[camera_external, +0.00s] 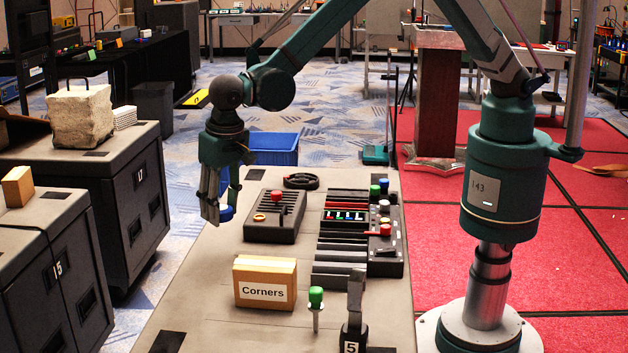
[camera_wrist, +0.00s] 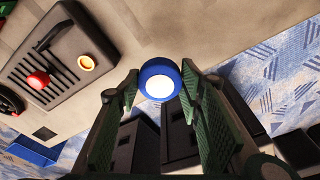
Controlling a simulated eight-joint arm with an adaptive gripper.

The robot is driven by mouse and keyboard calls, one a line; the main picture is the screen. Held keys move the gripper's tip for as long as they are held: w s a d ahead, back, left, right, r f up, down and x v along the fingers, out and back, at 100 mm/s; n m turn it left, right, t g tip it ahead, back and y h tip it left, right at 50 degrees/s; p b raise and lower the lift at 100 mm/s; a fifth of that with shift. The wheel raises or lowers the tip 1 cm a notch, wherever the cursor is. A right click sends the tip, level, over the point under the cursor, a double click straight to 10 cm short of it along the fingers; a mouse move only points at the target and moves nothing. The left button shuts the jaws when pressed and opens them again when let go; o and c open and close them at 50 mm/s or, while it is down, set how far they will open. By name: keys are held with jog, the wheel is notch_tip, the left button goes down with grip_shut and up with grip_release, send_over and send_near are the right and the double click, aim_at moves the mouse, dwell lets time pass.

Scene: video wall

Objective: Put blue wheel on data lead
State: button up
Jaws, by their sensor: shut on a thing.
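My gripper (camera_external: 222,206) points down near the left edge of the table. It is shut on the blue wheel (camera_external: 227,214), which shows only partly beside the fingers in the external view. In the wrist view, the blue wheel (camera_wrist: 147,71) has a blue rim and a white centre and sits between the fingertips (camera_wrist: 160,84). A black coiled ring (camera_external: 300,181), which looks like the data lead, lies on the table at the back, right of my gripper. Part of it shows at the left edge of the wrist view (camera_wrist: 8,101).
A black box with a red knob (camera_external: 275,217) lies right of my gripper. A larger control panel (camera_external: 385,235), a "Corners" block (camera_external: 265,283) and a green-topped tool (camera_external: 316,299) are also on the table (camera_external: 205,300). A blue crate (camera_external: 274,150) stands behind it.

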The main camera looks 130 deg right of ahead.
jog(key=s+d+r, duration=0.1)
jog(key=s+d, duration=0.9)
notch_tip(320, 180, up, 2)
jog(key=m+b, duration=0.2)
send_over(302, 176)
jog(key=shift+a, duration=0.3)
jog(key=shift+f+b, duration=0.6)
jog(key=shift+f, duration=2.55)
jog(key=shift+f, duration=0.1)
jog(key=shift+f+b, duration=0.4)
jog(key=shift+f, duration=1.35)
jog(key=shift+f, duration=0.15)
